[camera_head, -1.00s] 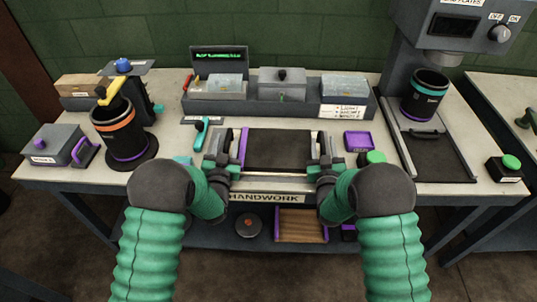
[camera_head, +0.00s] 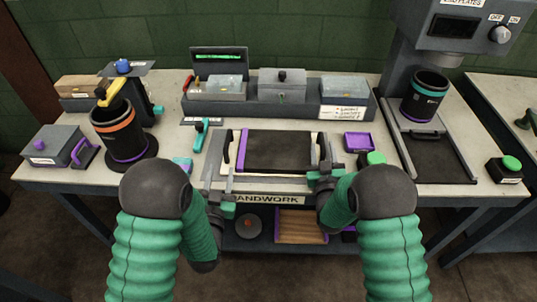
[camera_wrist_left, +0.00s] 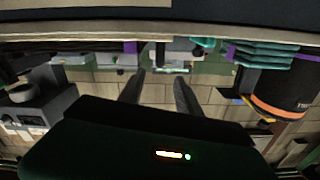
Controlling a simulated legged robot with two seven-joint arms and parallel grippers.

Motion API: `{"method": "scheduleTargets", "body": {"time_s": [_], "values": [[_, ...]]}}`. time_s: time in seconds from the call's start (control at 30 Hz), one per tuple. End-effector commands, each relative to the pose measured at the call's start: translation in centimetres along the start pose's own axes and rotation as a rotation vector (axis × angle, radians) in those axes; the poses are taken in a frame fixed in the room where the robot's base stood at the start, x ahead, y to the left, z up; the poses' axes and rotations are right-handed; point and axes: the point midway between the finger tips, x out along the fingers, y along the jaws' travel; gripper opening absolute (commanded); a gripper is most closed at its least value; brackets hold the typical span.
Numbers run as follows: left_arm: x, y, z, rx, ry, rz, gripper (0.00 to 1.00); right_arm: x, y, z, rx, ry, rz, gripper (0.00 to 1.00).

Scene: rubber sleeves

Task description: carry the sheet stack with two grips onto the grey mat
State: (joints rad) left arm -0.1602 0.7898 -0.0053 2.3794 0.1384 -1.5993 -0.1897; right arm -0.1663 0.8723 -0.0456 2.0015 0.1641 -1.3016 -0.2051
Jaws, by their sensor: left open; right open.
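A dark flat rectangle with purple edging, which I take for the sheet stack (camera_head: 280,150), lies at the middle of the bench front. A pale grey surface (camera_head: 236,184) shows along its left and front; I cannot tell whether this is the grey mat or bare bench. My left gripper (camera_head: 218,178) is open, off the stack's front left corner. Its two dark fingers stand apart with nothing between them in the left wrist view (camera_wrist_left: 158,92). My right gripper (camera_head: 325,168) is open at the stack's front right corner; whether it touches is unclear.
Dark curved handles (camera_head: 228,148) stand beside the stack. A black cup (camera_head: 119,132) stands left, a press plate (camera_head: 430,150) right. A long grey holder (camera_head: 290,108) lines the back.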

Motion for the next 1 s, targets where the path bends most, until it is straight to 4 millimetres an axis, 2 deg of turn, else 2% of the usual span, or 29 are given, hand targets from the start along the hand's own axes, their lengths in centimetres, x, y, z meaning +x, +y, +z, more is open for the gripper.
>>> {"method": "scheduleTargets", "body": {"time_s": [0.2,0.4,0.57,1.0], "values": [[0.0,0.0,0.0,0.0,0.0,0.0,0.4,-5.6,-0.1,0.1,0.0,-0.005,-0.002,0.4],[0.1,0.0,0.0,0.0,0.0,0.0,0.4,-9.5,0.0,0.1,0.0,-0.002,-0.001,0.4],[0.1,0.0,0.0,0.0,-0.001,0.0,0.4,-10.4,0.0,0.1,0.0,-0.001,0.0,0.4],[0.2,-0.1,-0.2,-0.004,-0.017,0.002,0.4,-10.3,0.1,-0.1,0.005,-0.016,-0.002,0.4]]}}
